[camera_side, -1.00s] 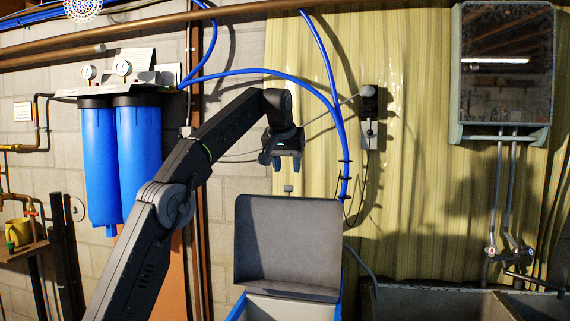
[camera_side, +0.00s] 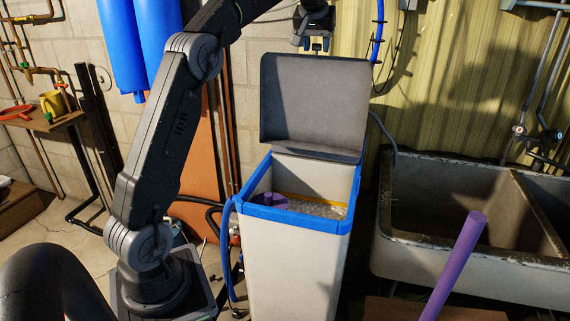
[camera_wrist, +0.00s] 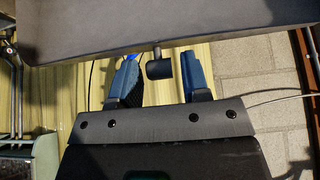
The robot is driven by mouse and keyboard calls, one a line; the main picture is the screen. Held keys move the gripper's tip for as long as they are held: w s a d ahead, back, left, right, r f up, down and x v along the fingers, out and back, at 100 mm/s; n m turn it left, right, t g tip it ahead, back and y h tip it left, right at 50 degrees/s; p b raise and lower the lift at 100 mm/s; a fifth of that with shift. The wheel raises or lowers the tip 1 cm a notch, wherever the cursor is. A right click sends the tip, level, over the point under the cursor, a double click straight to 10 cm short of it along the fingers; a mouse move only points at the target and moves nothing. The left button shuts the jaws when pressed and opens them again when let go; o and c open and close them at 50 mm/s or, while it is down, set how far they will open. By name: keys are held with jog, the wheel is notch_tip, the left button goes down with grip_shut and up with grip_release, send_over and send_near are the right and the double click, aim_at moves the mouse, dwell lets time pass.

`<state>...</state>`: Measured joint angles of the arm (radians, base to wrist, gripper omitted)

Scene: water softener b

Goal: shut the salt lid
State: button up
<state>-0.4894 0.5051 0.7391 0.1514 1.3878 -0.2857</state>
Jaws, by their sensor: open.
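The salt lid (camera_side: 312,100) is a dark grey panel standing upright, open, at the back of the white softener cabinet (camera_side: 290,270). It also crosses the top of the wrist view (camera_wrist: 170,22). A small dark knob (camera_wrist: 158,68) on a short stem sticks out from the lid's edge. My gripper (camera_side: 313,43) is open, just above and behind the lid's top edge in the side view. In the wrist view its two blue-grey fingers (camera_wrist: 162,78) stand apart, with the knob appearing between them. I cannot tell whether either finger touches it.
The cabinet's blue rim (camera_side: 290,218) surrounds an open bin with pale salt (camera_side: 318,208) and a purple piece (camera_side: 270,199) inside. A stone sink (camera_side: 450,210) stands at right, a purple rod (camera_side: 455,262) in front. Blue filters (camera_side: 120,50) hang at left.

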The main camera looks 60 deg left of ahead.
jog(key=shift+f, duration=0.1)
jog(key=c, duration=0.6)
jog(key=shift+s+d+f, duration=0.25)
jog(key=shift+s+d, duration=0.75)
jog(key=shift+s+d+f, duration=0.25)
jog(key=shift+s+d, duration=0.8)
jog(key=shift+s+d+f, duration=0.25)
jog(key=shift+s+d, duration=0.75)
jog(key=shift+s+d+f, duration=0.65)
jog(key=shift+s+d, duration=0.25)
jog(key=shift+s+d+f, duration=0.7)
jog(key=shift+s+d, duration=0.25)
jog(key=shift+s+d+f, duration=0.65)
jog(key=shift+s+d, duration=0.25)
